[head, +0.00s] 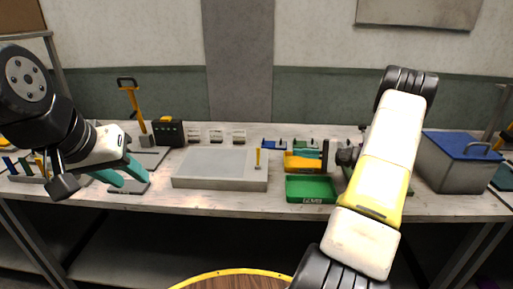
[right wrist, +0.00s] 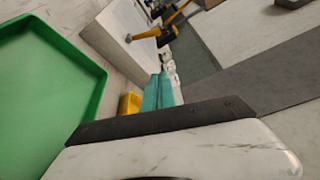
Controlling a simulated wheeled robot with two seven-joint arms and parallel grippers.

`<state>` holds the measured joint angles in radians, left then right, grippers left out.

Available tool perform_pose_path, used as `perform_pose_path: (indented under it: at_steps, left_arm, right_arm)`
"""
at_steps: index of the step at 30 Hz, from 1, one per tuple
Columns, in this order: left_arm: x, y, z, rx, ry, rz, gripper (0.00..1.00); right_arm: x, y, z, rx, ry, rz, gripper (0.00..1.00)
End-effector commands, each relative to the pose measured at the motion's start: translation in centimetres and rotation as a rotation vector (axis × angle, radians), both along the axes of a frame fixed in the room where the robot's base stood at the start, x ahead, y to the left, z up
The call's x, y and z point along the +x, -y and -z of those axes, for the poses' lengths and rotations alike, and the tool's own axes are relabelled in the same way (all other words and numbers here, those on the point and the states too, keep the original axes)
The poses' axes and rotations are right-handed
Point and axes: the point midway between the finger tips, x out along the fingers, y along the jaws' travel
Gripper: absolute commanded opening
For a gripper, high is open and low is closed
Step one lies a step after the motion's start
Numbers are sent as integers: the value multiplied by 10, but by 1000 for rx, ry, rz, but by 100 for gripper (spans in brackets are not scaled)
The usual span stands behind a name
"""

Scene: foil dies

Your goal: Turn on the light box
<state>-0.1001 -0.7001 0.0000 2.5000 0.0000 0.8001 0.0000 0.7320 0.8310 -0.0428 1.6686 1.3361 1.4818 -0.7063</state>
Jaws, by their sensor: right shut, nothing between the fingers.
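The light box (head: 205,183) is a low pale box with a dull grey top panel, in the middle of the bench. A yellow lever (head: 257,157) stands upright at its right end; it also shows in the right wrist view (right wrist: 146,35). My right gripper (head: 304,153) is right of the lever, apart from it, above the yellow bin. Its teal fingers are together and empty in the right wrist view (right wrist: 158,90). My left gripper (head: 134,182) is at the left, its teal fingers spread and empty, apart from the light box.
A green tray (head: 311,190) and a yellow bin (head: 300,166) sit right of the light box. A grey crate with a blue lid (head: 457,177) is further right. A black box (head: 168,133) and a yellow-handled press (head: 133,98) stand at the back left. Several small pale blocks line the back.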

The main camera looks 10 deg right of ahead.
Motion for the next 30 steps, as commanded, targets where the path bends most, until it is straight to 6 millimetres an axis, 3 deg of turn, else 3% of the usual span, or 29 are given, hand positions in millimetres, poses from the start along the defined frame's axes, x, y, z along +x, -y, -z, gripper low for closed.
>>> perform_pose_path:
  at_steps: [8,22,30]
  left_arm:
    - [0,0,0,0,0,0,36]
    - [0,0,0,0,0,0,36]
    - [0,0,0,0,0,0,36]
  right_arm:
    - [6,-10,1,0,-2,-5,0]
    - [58,-87,12,-1,-3,-7,0]
    - [35,-110,1,-1,-2,-3,0]
